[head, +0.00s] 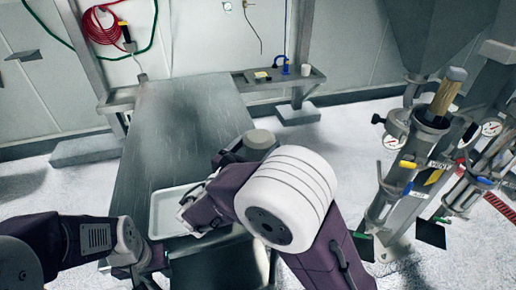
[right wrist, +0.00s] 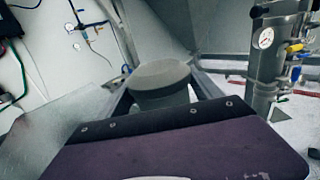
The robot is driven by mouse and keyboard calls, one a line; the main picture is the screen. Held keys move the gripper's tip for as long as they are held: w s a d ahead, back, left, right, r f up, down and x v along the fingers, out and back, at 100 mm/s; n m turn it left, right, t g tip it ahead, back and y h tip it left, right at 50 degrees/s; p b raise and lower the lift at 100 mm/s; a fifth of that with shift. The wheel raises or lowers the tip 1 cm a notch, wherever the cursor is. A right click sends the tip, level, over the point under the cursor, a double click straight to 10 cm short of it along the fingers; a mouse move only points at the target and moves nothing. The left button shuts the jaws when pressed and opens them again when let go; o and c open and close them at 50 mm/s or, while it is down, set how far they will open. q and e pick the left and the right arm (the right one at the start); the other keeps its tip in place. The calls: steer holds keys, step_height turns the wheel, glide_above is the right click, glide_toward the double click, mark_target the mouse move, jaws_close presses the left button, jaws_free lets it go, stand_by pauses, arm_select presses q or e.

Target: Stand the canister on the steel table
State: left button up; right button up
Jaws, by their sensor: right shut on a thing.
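The canister (head: 259,139) is a grey cylinder with a round flat lid, seen beyond my right wrist at the right edge of the steel table (head: 178,125). My right gripper (right wrist: 163,90) is shut on it, one finger along each side; the canister also shows in the right wrist view (right wrist: 158,82) and looks about upright. Its lower part is hidden, so I cannot tell whether it touches anything. In the right wrist view the table top lies to its left. My left gripper (head: 143,268) is low at the table's near left corner, and its fingers are not clear.
A white tray (head: 163,218) lies on the near end of the table, partly behind my right arm. The table's middle and far end are bare. A wall shelf (head: 262,83) with small items is behind. Steel sifter equipment (head: 408,165) with gauges stands at the right.

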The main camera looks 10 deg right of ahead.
steer(key=shift+a+f, duration=0.1)
steer(key=shift+f, duration=0.3)
steer(key=shift+f, duration=0.15)
steer(key=o, duration=2.1)
steer(key=v, duration=1.2)
